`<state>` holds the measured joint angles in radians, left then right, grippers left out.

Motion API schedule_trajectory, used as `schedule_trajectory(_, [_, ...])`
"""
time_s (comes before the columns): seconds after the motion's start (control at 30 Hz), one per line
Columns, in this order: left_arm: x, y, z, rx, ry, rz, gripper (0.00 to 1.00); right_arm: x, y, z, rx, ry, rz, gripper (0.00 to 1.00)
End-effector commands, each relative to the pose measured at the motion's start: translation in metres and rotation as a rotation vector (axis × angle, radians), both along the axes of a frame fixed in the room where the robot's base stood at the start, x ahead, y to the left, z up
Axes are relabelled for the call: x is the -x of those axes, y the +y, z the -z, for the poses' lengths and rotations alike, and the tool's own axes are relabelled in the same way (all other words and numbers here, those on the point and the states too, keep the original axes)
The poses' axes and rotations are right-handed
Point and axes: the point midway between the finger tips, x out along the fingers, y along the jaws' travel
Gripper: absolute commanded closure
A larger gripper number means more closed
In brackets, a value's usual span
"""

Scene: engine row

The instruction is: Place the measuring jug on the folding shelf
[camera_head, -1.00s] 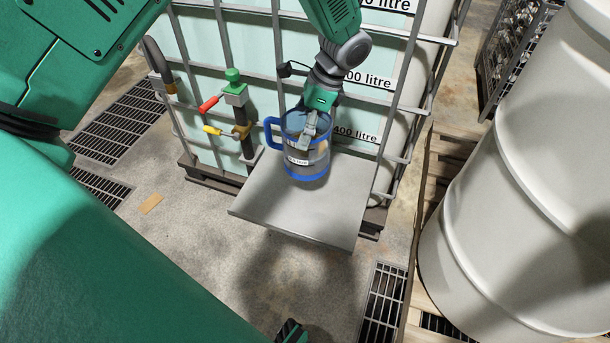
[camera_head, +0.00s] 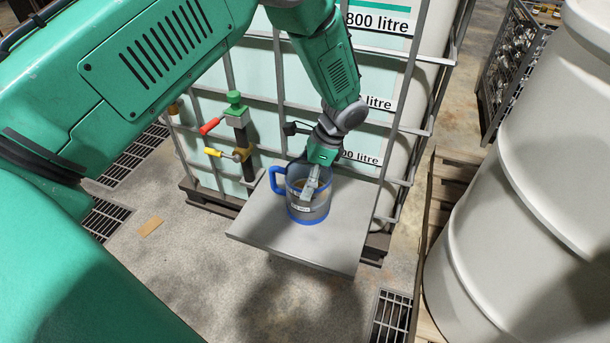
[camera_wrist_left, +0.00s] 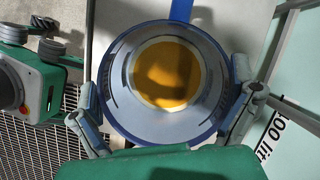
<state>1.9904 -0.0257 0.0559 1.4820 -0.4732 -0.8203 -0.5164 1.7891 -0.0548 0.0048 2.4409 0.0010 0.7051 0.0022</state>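The measuring jug (camera_head: 309,199) is clear and grey with a blue rim, base and handle. It is upright over the right part of the grey folding shelf (camera_head: 275,235), its handle to the left in the head view. Its base appears to meet the shelf top. My left gripper (camera_head: 311,190) reaches down over it from behind. In the left wrist view, its fingers (camera_wrist_left: 165,100) sit against opposite sides of the jug (camera_wrist_left: 205,122). A yellow-brown disc shows inside the jug. My right gripper cannot be made out.
A caged tank (camera_head: 260,115) stands behind the shelf, with a red valve handle (camera_head: 210,126) and a yellow one (camera_head: 213,152) to the left. A large pale drum (camera_head: 530,200) on a pallet stands right. The shelf's left and front parts are clear.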

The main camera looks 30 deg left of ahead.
Motion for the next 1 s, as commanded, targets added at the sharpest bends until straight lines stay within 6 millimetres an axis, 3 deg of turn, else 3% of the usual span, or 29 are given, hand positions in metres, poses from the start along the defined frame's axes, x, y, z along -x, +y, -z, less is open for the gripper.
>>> schedule_trajectory(0.33, [-0.003, -0.003, -0.011, 0.001, -0.003, 0.001, 0.0, 0.0, 0.0, -0.003, 0.0, 0.0, 0.0, 1.0])
schedule_trajectory(0.7, [-0.02, -0.026, -0.082, 0.0, -0.004, 0.0, 0.0, 0.0, 0.0, -0.021, 0.0, 0.0, 0.0, 1.0])
schedule_trajectory(1.0, [-0.027, -0.036, -0.111, -0.001, 0.0, -0.001, 0.0, 0.0, 0.0, -0.027, 0.0, 0.0, 0.0, 1.0])
